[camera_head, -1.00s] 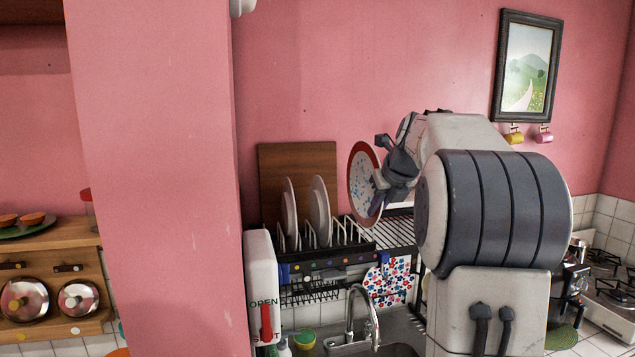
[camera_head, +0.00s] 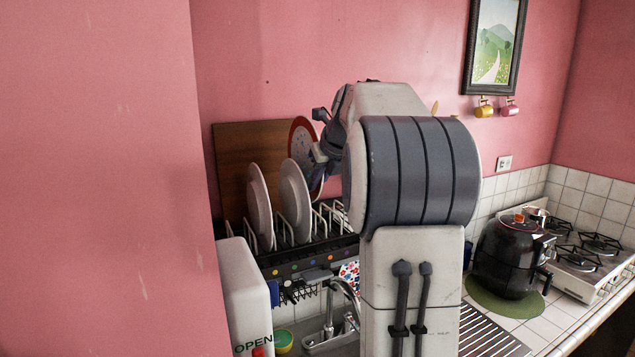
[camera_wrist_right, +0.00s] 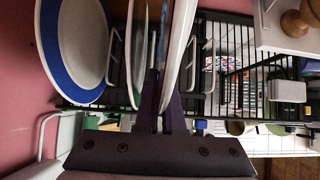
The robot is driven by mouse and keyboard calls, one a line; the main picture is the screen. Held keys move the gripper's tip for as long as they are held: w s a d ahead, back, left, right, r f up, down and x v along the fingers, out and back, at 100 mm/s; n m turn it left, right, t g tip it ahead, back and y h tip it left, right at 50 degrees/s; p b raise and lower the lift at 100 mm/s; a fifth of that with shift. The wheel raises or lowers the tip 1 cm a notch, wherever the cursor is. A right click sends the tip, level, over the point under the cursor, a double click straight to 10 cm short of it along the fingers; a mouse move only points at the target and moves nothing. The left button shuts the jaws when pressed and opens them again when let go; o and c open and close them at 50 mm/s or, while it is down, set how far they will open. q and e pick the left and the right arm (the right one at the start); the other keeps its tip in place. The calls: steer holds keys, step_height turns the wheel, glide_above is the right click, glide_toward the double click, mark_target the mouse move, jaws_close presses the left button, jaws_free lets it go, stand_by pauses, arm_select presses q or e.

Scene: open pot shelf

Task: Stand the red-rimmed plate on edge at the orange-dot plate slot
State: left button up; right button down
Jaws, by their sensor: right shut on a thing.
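The red-rimmed plate (camera_head: 301,130) is in my right gripper (camera_head: 320,150), held upright above the dish rack in the head view. My gripper and arm hide part of it. In the right wrist view the held plate (camera_wrist_right: 181,45) shows nearly edge-on between the fingers (camera_wrist_right: 162,105). The dish rack (camera_head: 330,245) has wire slots and a dark front strip with coloured dots. The dots are too small to tell surely which is orange. Whether the plate touches the rack cannot be told. My left gripper is not in view.
Two plates (camera_head: 259,205) (camera_head: 295,200) stand on edge in the rack, left of the held plate. A brown board (camera_head: 230,165) leans behind them.

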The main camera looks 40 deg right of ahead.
steer(key=shift+s+f+b, duration=0.1)
steer(key=shift+f+b, duration=1.2)
steer(key=shift+f, duration=0.05)
steer(key=shift+f+b, duration=1.95)
steer(key=shift+f, duration=1.25)
steer(key=shift+f, duration=0.3)
steer(key=c, duration=1)
jaws_free()
steer(key=shift+o, duration=0.2)
steer(key=shift+d, duration=0.15)
steer(key=shift+a+f, duration=0.1)
steer(key=shift+a, duration=0.15)
